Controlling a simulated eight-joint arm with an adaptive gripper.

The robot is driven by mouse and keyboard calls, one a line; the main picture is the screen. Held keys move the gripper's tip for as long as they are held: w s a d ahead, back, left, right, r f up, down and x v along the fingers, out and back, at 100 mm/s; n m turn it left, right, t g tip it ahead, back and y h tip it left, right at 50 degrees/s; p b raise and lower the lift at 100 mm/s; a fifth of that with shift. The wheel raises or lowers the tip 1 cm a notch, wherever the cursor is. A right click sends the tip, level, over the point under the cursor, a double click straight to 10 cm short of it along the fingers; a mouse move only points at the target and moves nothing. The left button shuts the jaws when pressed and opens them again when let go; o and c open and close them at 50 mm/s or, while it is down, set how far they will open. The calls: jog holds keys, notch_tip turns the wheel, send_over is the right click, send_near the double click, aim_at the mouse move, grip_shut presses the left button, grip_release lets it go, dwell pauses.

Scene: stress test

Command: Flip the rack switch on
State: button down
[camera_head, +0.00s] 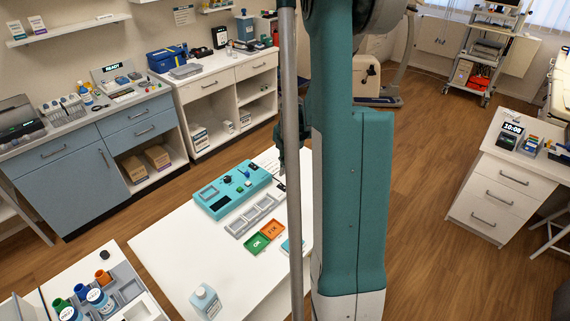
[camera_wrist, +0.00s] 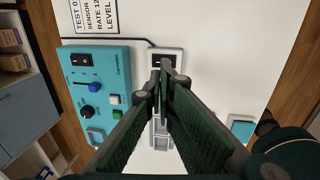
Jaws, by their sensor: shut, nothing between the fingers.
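A teal control box (camera_head: 215,208) lies on the white table. In the wrist view the box (camera_wrist: 90,73) has a black rocker switch (camera_wrist: 82,60), a blue slider, a black knob and small buttons. Just right of it is a small white unit (camera_wrist: 153,54) with a dark switch-like face, joined by a black cable. I cannot tell which of these is the rack switch, or its position. My dark green gripper (camera_wrist: 167,73) is shut and empty, its tips over the near part of the white unit and partly hiding it. Contact cannot be told. In the head view my arm largely hides the gripper.
A grey compartment tray (camera_head: 253,216) and OK (camera_head: 258,243) and FIX (camera_head: 272,230) tiles lie in front of the box. A bottle (camera_head: 206,302) stands at the table's near part. A printed sheet (camera_wrist: 96,15) lies beyond the box. Bare tabletop lies left of the tiles.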

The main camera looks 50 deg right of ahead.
aim_at(281, 185)
jog(key=shift+w+f+b, duration=0.1)
jog(key=shift+w+f, duration=0.1)
jog(key=shift+f, duration=1.2)
jog(key=shift+w+f+b, duration=0.15)
jog(key=shift+w+f, duration=0.05)
jog(key=shift+f, duration=1.15)
jog(key=shift+w+f+b, duration=0.1)
jog(key=shift+w+f, duration=0.1)
jog(key=shift+f, duration=1.2)
jog(key=shift+w+f+g+b, duration=0.3)
jog(key=shift+f+g+b, duration=0.3)
jog(key=shift+b, duration=0.15)
jog(key=shift+a+b, duration=0.1)
jog(key=shift+b, duration=0.4)
jog(key=shift+w+r, duration=0.1)
jog(key=shift+w, duration=0.1)
jog(key=shift+s+a, duration=0.1)
jog(key=shift+s, duration=0.15)
